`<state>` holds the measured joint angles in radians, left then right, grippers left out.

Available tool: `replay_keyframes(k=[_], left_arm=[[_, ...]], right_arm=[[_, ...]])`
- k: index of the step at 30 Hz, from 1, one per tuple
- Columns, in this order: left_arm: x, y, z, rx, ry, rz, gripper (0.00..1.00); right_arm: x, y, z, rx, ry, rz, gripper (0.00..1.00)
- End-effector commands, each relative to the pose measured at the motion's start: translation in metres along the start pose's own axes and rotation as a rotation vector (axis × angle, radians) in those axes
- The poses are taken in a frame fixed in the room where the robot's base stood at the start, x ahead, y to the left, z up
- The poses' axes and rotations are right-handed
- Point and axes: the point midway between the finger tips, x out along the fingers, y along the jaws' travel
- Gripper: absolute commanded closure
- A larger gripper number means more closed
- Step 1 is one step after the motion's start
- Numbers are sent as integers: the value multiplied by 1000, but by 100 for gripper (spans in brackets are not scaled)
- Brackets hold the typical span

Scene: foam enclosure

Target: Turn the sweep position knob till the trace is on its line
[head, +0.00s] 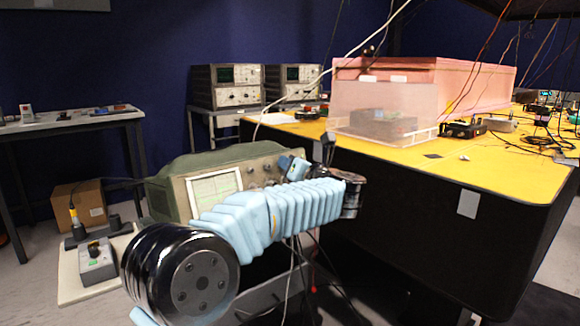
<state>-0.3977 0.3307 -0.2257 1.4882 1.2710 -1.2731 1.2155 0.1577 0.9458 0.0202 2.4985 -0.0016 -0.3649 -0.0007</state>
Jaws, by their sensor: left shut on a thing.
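A green-covered oscilloscope (205,160) stands left of centre, its front panel facing me. Its pale, lit screen (215,188) shows a faint grid; the trace and its line are too small to make out. Several small knobs sit right of the screen. My left arm crosses in front of the panel's lower and right parts. My left gripper (284,164) is at the upper right of the panel, shut on what looks like a knob. Its fingertips and that knob are mostly hidden, so I cannot read which knob it is. My right gripper is not in view.
A yellow-topped bench (480,165) with a pink foam enclosure (480,85) stands close on the right. Two more instruments (228,86) stand on a rear table. A grey box with a knob (97,262) lies low at left. Cables hang below my arm.

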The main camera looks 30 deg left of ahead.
Motion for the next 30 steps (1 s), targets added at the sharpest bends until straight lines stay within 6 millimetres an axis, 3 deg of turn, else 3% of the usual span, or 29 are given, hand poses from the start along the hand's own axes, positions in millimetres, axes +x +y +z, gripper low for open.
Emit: replay_keyframes(k=[16, 17, 21, 30], left_arm=[[0, 0, -1, 30, 2, -8, 100], [0, 0, -1, 30, 2, -8, 84], [0, 0, -1, 29, 1, -8, 63], [-1, 0, 0, 29, 0, -9, 60]], right_arm=[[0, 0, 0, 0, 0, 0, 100], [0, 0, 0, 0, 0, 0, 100], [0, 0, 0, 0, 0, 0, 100], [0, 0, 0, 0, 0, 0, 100]])
